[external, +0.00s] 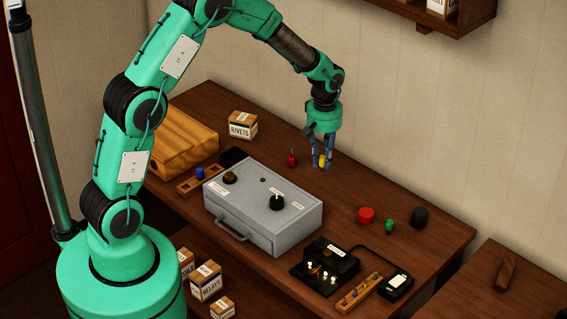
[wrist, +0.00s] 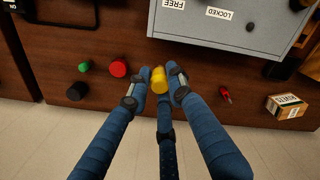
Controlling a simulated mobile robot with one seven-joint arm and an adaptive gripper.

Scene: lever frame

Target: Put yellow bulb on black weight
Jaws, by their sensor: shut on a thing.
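The yellow bulb (external: 322,161) is held between the blue fingers of my gripper (external: 324,165), over the far part of the table. In the wrist view the bulb (wrist: 158,77) sits between the fingertips of my gripper (wrist: 160,88), which partly cover it. The black weight (external: 419,217) is a short dark cylinder standing on the table, well to the right of my gripper. In the wrist view the weight (wrist: 77,91) is at the left, apart from the fingers and the bulb. Its top looks bare.
A red cylinder (external: 366,215) and a green bulb (external: 389,227) stand near the weight. A grey box (external: 258,211) with a knob is nearer the front. A red bulb (external: 292,158) and a rivets box (external: 242,125) are left of my gripper. A black device (external: 325,265) stands in front.

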